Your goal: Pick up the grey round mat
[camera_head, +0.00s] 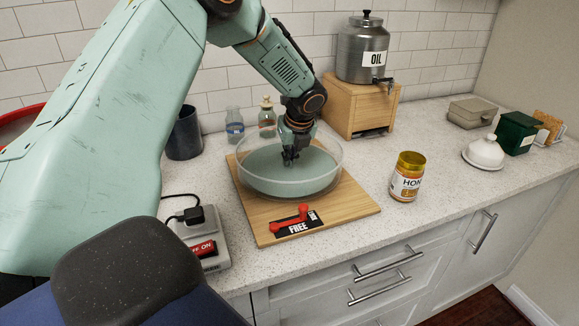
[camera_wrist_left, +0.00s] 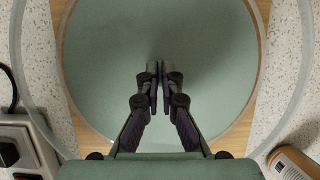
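The round mat shows as a flat grey-green disc (camera_head: 265,172) inside a clear round glass dish (camera_head: 330,150), on a wooden board (camera_head: 350,204). It fills most of the left wrist view (camera_wrist_left: 215,55). My left gripper (camera_head: 289,160) points down inside the dish rim, over the middle of the disc. In the left wrist view its two fingertips (camera_wrist_left: 160,66) are side by side, almost touching, and nothing shows between them. I cannot tell whether they touch the disc. My right gripper is not in view.
A honey jar (camera_head: 407,177) stands right of the board. A red-handled object on a black label (camera_head: 296,220) lies at its front. A switch box (camera_head: 205,240) is at left. Small bottles (camera_head: 235,124) and a wooden box with an oil canister (camera_head: 361,50) stand behind. The counter at right front is clear.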

